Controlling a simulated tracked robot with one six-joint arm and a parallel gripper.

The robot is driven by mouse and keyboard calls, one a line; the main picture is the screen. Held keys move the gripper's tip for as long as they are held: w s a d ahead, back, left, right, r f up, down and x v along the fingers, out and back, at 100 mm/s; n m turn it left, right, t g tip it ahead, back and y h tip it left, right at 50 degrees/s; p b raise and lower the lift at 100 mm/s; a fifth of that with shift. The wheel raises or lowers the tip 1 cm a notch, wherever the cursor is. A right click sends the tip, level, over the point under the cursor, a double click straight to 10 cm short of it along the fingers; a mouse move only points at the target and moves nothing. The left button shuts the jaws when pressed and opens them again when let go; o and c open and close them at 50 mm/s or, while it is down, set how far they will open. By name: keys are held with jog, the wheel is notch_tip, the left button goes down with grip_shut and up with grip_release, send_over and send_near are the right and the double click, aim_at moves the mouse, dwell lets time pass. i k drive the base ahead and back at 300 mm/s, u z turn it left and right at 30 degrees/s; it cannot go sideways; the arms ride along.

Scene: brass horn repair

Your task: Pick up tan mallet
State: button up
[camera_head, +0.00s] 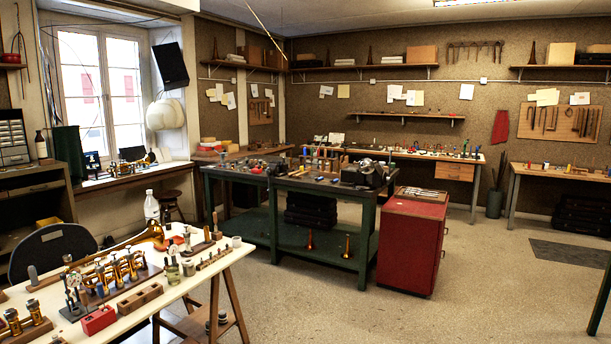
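I cannot clearly pick out a tan mallet in the head view. A small upright wooden piece (215,222) with a tan, handle-like shape stands near the far right end of the white worktable (232,252); I cannot tell whether it is a mallet. Small tools on the green bench (240,190) in the middle are too small to name. My gripper is not in view.
The white table holds a brass horn (150,235), a red box (98,319), a wooden block (140,298) and a white bottle (151,208). A dark chair (52,250) stands behind it. A red cabinet (411,245) stands beside the green bench. The floor at front right is clear.

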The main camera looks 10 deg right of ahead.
aim_at(308, 171)
jog(key=k, duration=1)
jog(key=i, duration=3.55)
